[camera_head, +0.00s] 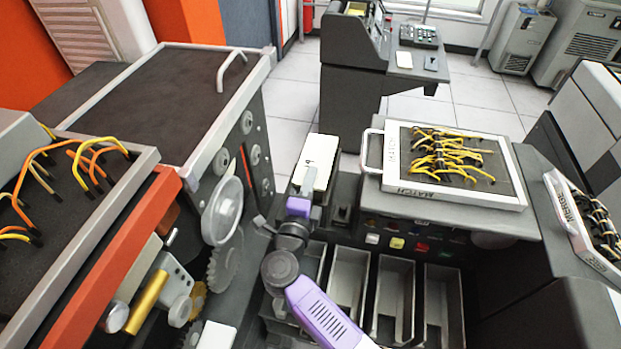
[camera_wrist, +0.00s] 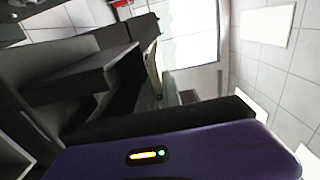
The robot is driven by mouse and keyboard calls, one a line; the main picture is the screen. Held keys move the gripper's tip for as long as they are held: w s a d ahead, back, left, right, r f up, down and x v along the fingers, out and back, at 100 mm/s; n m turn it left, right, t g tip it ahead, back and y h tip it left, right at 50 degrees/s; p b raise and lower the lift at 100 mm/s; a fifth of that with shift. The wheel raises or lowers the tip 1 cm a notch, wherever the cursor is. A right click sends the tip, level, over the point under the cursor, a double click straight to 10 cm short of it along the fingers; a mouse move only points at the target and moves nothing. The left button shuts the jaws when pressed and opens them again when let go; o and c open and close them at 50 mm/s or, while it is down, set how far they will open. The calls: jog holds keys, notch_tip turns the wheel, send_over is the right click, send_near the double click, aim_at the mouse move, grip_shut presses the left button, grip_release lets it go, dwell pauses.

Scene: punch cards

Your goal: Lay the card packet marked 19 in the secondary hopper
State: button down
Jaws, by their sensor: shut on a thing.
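A cream-white card packet (camera_head: 318,160), marked 19 on its upper face, shows in the head view at the far end of my purple arm. My gripper (camera_head: 315,188) is shut on the near end of this packet. The packet looks held above the dark machine's deck, but its exact height is hard to tell. In the wrist view my gripper's purple body fills the bottom, with a dark bar above it. I cannot tell the packet there. No label names the secondary hopper; a dark recessed part (camera_head: 343,215) lies just right of my gripper.
Several open grey bins (camera_head: 349,275) line the machine's front below my arm. A plugboard with yellow wires (camera_head: 400,187) stands to the right, with another marked MERGE (camera_head: 565,212) beyond it. A machine with gears (camera_head: 222,210) stands close on the left.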

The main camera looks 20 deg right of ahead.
jog(key=shift+f, duration=0.2)
dwell(0.4)
jog(key=shift+f+b, duration=1.15)
jog(key=shift+f, duration=0.15)
jog(key=shift+f, duration=0.15)
jog(key=shift+f+b, duration=3.2)
jog(key=shift+f, duration=0.75)
jog(key=c, duration=1.5)
grip_release()
jog(key=shift+o, duration=0.2)
jog(key=shift+s, duration=0.1)
jog(key=v, duration=0.7)
jog(key=shift+s+a+b, duration=0.25)
jog(key=shift+a+b, duration=0.05)
